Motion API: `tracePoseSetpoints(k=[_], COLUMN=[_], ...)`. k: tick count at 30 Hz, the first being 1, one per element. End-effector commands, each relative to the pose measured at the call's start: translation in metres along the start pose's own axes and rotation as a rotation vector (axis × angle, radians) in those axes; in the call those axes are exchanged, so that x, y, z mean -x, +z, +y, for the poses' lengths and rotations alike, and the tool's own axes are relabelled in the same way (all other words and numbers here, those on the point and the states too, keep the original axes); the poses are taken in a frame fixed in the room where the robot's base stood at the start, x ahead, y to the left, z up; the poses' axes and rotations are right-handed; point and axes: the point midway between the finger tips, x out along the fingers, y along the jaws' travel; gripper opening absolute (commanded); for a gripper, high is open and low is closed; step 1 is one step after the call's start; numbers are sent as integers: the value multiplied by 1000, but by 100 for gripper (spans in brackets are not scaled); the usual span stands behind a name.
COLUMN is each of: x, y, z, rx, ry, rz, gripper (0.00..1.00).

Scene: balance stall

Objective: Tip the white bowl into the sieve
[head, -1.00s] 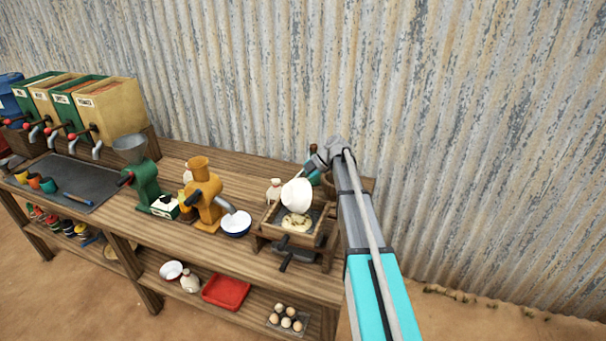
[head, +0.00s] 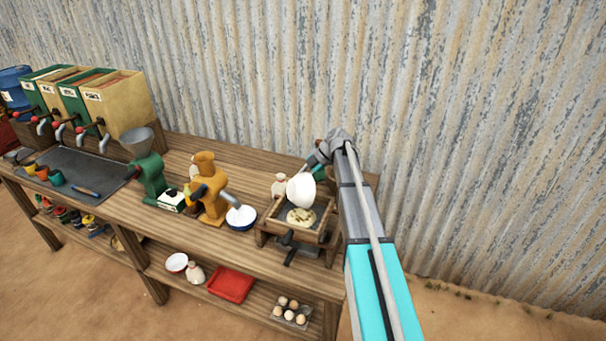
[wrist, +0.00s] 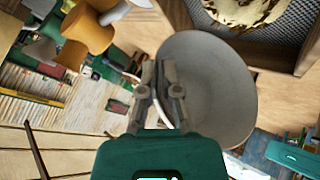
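The white bowl (head: 301,190) is held tilted on its side above the sieve, and its inside looks empty in the wrist view (wrist: 215,90). My gripper (wrist: 165,90) is shut on the bowl's rim. The sieve (head: 325,216) is a wooden-framed box with a dark mesh at the right end of the table; a pale, lumpy heap (head: 301,216) lies on its mesh. The heap and mesh also show at the top of the wrist view, where the sieve's wooden frame (wrist: 270,55) passes behind the bowl.
A blue-rimmed bowl with white contents (head: 241,218) stands left of the sieve, beside an orange mill (head: 210,190) and a green mill (head: 150,180). A white sack (head: 279,184) stands behind the sieve. A crank handle (head: 289,258) sticks out at the sieve's front.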

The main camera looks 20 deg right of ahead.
Motion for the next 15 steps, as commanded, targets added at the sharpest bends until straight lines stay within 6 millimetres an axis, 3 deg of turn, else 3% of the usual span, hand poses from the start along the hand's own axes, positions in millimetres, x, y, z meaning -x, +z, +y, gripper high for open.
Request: tracePoseSetpoints(k=[15], x=[-17], y=[-30], z=[10], rx=[76], ry=[-165], rz=[-304], gripper=[0])
